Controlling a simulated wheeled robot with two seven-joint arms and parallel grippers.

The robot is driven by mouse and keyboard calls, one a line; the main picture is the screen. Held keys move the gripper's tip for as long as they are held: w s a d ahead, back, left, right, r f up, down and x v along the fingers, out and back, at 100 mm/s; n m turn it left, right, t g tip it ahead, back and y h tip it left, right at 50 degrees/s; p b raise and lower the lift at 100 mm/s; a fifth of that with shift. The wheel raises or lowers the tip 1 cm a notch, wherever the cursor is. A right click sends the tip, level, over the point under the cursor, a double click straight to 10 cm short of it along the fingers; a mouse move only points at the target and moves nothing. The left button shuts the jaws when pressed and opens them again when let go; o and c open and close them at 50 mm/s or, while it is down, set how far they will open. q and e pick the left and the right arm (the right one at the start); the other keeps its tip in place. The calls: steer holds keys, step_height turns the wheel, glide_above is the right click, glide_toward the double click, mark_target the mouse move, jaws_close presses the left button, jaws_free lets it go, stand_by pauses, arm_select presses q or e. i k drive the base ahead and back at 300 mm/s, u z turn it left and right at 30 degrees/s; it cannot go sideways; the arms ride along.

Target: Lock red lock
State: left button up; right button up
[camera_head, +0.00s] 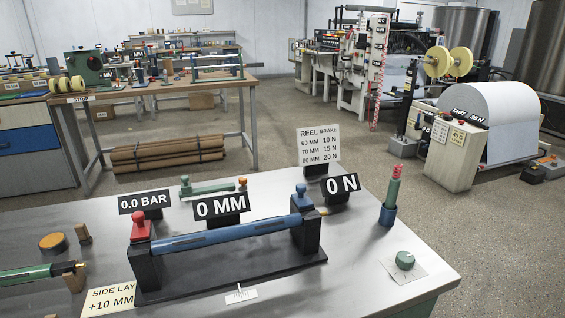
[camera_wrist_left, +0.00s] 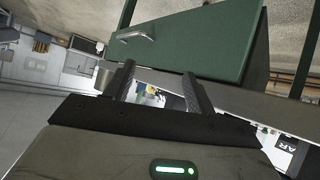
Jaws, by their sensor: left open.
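The red lock (camera_head: 141,227) is a red knob on top of the left black post of a stand on the metal table. A blue roller (camera_head: 228,235) spans the two posts. A matching blue lock (camera_head: 301,198) sits on the right post. My left gripper (camera_wrist_left: 160,88) shows only in the left wrist view, its two dark fingers apart with nothing held between them. It faces a green cabinet drawer (camera_wrist_left: 205,35) with a metal handle, and the red lock is not visible there. My right gripper is in neither view.
Display signs stand behind the stand.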

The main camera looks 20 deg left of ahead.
mark_target(140, 228)
steer(key=u, duration=1.2)
steer(key=k, duration=1.05)
steer(key=u, duration=1.1)
steer(key=i, duration=0.5)
